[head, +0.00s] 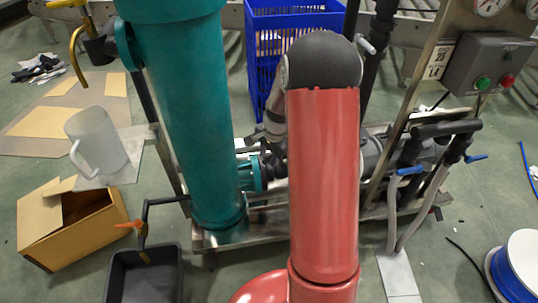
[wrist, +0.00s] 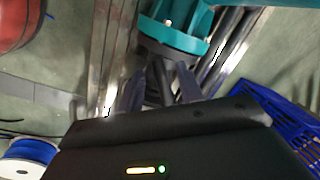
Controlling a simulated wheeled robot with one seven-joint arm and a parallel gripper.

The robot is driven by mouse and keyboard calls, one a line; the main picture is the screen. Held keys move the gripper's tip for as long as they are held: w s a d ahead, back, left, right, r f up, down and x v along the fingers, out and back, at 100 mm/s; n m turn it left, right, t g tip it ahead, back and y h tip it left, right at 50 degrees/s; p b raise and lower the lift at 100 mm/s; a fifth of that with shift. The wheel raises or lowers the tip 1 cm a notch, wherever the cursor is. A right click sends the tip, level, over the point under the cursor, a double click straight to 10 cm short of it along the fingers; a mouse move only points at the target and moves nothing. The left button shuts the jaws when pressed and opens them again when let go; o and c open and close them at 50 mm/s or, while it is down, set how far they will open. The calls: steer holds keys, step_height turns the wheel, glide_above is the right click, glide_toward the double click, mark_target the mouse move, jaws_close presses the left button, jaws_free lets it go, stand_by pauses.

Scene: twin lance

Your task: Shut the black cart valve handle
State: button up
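My gripper (wrist: 161,70) shows in the wrist view with its two dark fingers spread apart. A dark part (wrist: 159,88), perhaps a pipe or fitting, shows between the fingers, below a teal flange (wrist: 172,32). I cannot tell whether the fingers touch it. No black valve handle can be picked out for sure in either view. In the head view my red arm covers the middle of the cart, and my fingertips are hidden behind it. The cart's teal column (head: 205,120) and a teal flanged fitting (head: 252,173) stand left of the arm.
Blue handles (head: 410,171) sit on black pipes at the right. An orange handle (head: 130,224) is on a pipe above a black bin (head: 144,278). A blue crate (head: 262,75) stands behind. A cardboard box (head: 75,225) and a cable spool (head: 520,262) lie on the floor.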

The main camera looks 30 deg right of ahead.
jaws_close()
steer(key=shift+s+n, duration=0.15)
steer(key=shift+n, duration=0.15)
steer(key=shift+s+d+n+g+y, duration=0.25)
steer(key=shift+s+d+n, duration=0.45)
steer(key=shift+n, duration=1.05)
steer(key=shift+s+d+n+g+y, duration=0.35)
steer(key=shift+d+n, duration=0.5)
steer(key=shift+n, duration=0.95)
steer(key=shift+s+d+n+g+y, duration=0.15)
steer(key=shift+s+d+n, duration=0.6)
steer(key=shift+n, duration=1)
steer(key=shift+d, duration=0.1)
jaws_free()
step_height(320, 180, up, 20)
steer(key=p, duration=0.1)
steer(key=shift+p, duration=0.4)
